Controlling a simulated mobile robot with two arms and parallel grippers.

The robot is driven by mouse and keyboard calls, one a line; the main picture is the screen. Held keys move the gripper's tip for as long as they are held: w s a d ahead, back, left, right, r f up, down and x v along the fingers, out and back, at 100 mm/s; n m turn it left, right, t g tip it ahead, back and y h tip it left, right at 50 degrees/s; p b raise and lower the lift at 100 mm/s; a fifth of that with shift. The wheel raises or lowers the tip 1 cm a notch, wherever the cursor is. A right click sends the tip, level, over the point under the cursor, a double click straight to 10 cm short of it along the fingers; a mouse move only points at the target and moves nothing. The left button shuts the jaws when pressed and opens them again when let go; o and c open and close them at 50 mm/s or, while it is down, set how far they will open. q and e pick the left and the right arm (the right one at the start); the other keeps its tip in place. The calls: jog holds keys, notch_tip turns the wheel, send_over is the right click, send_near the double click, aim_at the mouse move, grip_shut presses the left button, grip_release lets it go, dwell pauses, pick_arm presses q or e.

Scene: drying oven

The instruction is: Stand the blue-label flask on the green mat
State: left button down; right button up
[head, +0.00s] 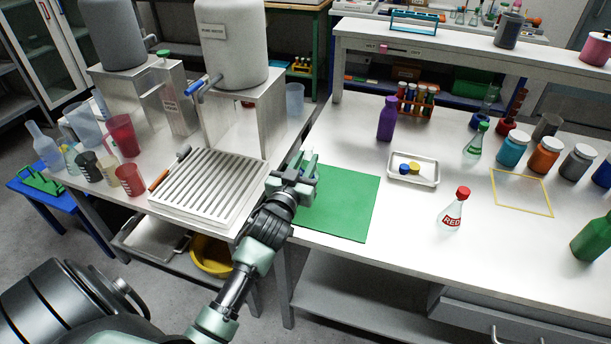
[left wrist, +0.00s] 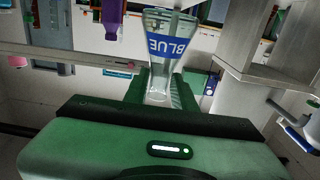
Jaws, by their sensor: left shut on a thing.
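My left gripper (head: 300,178) is shut on the blue-label flask, over the left part of the green mat (head: 345,208) in the head view. The left wrist view shows the clear flask (left wrist: 165,45) with its blue band reading BLUE, between the green fingers (left wrist: 160,95). That view is upside down; the flask's wide end points away from the gripper, so it looks roughly upright. In the head view the flask is mostly hidden by the gripper, and I cannot tell whether it touches the mat. My right gripper is not in view.
A white slotted rack (head: 210,185) stands left of the mat. A small tray (head: 414,168) with caps, a purple bottle (head: 387,118) and a red-label flask (head: 453,212) stand to its right. The mat's visible right part is clear.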

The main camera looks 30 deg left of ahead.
pick_arm(q)
jog(key=shift+f, duration=2.3)
jog(key=shift+f+b, duration=0.2)
jog(key=shift+b, duration=0.15)
jog(key=c, duration=1.1)
grip_release()
jog(key=shift+c, duration=0.2)
jog(key=shift+r, duration=0.15)
jog(key=shift+s, duration=0.2)
jog(key=v, duration=1.1)
jog(key=shift+s+d+b, duration=0.2)
jog(key=shift+s+b, duration=0.15)
jog(key=shift+b, duration=0.05)
